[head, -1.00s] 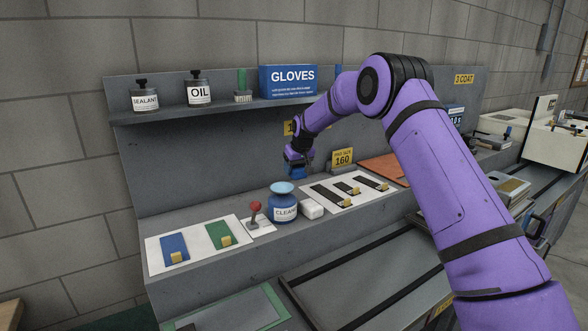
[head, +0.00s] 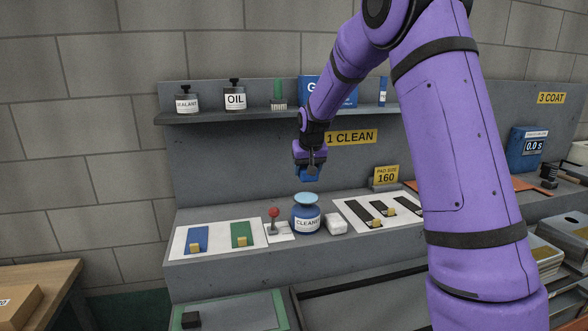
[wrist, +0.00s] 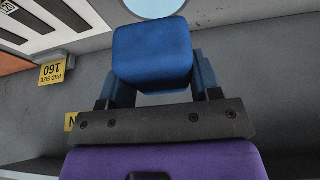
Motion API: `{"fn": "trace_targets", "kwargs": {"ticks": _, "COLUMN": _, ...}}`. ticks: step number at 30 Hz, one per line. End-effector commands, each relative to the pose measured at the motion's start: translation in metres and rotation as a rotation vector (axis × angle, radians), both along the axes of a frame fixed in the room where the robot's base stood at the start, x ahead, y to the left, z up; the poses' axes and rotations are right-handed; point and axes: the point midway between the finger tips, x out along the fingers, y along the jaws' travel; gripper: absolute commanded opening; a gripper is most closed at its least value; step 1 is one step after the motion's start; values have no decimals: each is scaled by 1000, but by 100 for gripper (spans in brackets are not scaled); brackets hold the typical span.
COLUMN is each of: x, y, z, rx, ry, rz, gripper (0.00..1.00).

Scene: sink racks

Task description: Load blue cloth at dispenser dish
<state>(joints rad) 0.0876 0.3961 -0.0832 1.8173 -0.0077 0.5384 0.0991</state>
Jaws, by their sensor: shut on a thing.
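My gripper (head: 310,166) is shut on a blue cloth (head: 310,175), which looks like a small rounded block. In the wrist view the blue cloth (wrist: 152,48) sits between the blue fingers and extends past them. The dispenser (head: 306,219) is a dark blue bottle labelled CLEANER, standing upright on the bench. Its light-blue dish (head: 306,198) is on top, and nothing is seen on it. The cloth hangs a little above the dish, apart from it. The dish (wrist: 154,7) also shows at the top edge of the wrist view, partly hidden behind the cloth.
Left of the dispenser are a red-knobbed lever (head: 274,220) and a white board (head: 218,253) with blue and green strips. Right are a white block (head: 336,226) and a board with dark strips (head: 352,214). A shelf (head: 215,115) with bottles runs above.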

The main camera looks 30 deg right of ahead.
Motion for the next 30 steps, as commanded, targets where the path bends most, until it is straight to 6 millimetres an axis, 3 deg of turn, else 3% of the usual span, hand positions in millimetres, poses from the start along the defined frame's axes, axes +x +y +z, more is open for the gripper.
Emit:
{"fn": "trace_targets", "kwargs": {"ticks": 18, "x": -1, "y": 0, "z": -49, "rx": 1, "ry": 0, "rz": -2, "gripper": 39}}
{"fn": "trace_targets", "kwargs": {"ticks": 30, "x": -1, "y": 0, "z": -59, "rx": 0, "ry": 0, "rz": -1, "gripper": 39}}
